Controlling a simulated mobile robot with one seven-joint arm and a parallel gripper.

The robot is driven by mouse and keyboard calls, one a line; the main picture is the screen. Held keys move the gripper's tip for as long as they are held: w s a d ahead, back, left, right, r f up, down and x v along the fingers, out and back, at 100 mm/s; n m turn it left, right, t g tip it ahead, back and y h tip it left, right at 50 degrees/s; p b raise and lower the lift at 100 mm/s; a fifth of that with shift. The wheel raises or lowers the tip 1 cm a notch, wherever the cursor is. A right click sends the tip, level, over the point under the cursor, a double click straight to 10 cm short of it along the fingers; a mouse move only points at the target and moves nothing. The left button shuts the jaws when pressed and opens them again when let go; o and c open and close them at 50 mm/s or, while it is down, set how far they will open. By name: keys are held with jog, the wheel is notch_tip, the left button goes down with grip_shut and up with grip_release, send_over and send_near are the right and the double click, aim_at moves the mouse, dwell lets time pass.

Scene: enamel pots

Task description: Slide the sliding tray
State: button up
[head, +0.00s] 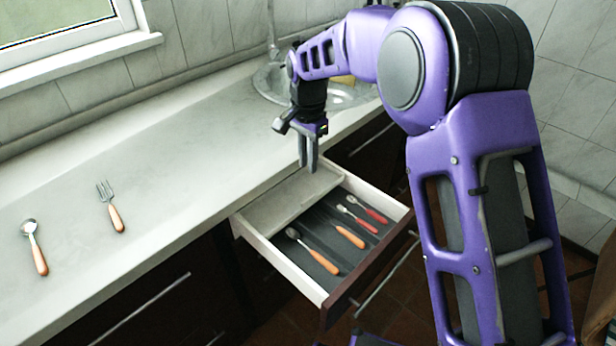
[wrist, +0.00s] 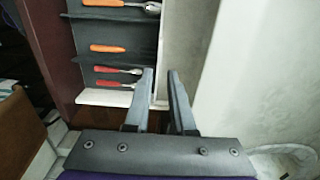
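The sliding tray (head: 290,202) is a pale grey, flat tray across the back of the open drawer (head: 335,290), next to the countertop. In the wrist view, the tray (wrist: 184,40) is the pale strip right of the dark drawer floor. My gripper (head: 308,168) points down at the tray's far right end. In the wrist view, the fingers of my gripper (wrist: 160,74) are a little apart, one on each side of the line of the tray's front edge. I cannot tell whether they touch it.
Orange-handled cutlery (head: 322,260) and red-handled cutlery (head: 365,220) lie in the drawer's dark front compartments. A spoon (head: 36,250) and a fork (head: 112,208) lie on the countertop (head: 160,160). A round sink (head: 270,85) is behind my arm.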

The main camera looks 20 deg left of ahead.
notch_tip(320, 180, up, 6)
send_over(308, 199)
jog(key=shift+p, duration=0.3)
jog(key=shift+o, duration=1.4)
jog(key=shift+p, duration=0.6)
jog(key=shift+f, duration=0.1)
notch_tip(308, 199, down, 17)
jog(key=shift+f+b, duration=0.15)
jog(key=shift+b, duration=0.85)
grip_shut()
